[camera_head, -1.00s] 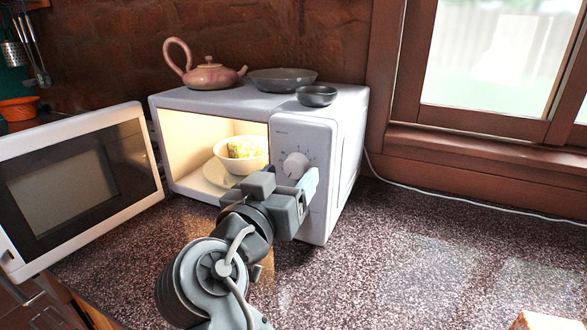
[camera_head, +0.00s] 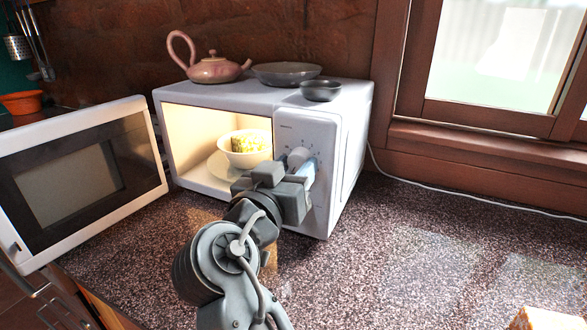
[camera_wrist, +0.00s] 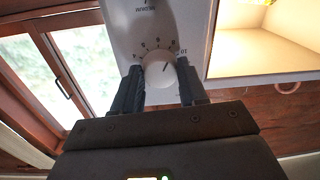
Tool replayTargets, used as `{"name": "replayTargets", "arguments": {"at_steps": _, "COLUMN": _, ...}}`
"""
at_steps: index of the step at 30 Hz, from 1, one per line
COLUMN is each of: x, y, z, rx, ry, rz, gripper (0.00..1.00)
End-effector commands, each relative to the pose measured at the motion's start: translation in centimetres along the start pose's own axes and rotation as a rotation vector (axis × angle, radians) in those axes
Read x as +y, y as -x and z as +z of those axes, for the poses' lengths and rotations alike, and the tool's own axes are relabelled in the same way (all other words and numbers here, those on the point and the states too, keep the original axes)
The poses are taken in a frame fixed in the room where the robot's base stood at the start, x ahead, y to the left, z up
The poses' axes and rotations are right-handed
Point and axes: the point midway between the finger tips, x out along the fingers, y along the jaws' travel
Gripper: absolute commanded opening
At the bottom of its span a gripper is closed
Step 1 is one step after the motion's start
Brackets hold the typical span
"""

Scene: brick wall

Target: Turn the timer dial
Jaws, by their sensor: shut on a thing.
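The white timer dial (camera_head: 298,157) is on the front panel of the white microwave (camera_head: 309,128), partly hidden by my gripper in the head view. In the wrist view the round dial (camera_wrist: 160,74) sits between my two dark fingers, with printed numbers around its upper side. My gripper (camera_wrist: 159,88) is shut on the dial, a finger at each side. In the head view my gripper (camera_head: 306,172) reaches the panel from the front. The microwave door (camera_head: 150,150) is wide open to the left.
A white bowl (camera_head: 236,158) with yellow food stands on a plate (camera_head: 219,167) inside the lit microwave. A pink teapot (camera_head: 212,70), a grey dish (camera_head: 286,75) and a small dark bowl (camera_head: 321,91) sit on top.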

Motion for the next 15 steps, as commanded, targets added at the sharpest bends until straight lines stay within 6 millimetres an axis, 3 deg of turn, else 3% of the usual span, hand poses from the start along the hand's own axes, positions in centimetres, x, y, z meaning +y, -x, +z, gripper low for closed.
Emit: {"name": "replayTargets", "arguments": {"at_steps": 15, "x": -0.08, "y": 0.05, "z": 0.18, "rx": 0.003, "ry": -0.048, "rz": -0.002, "gripper": 0.12}}
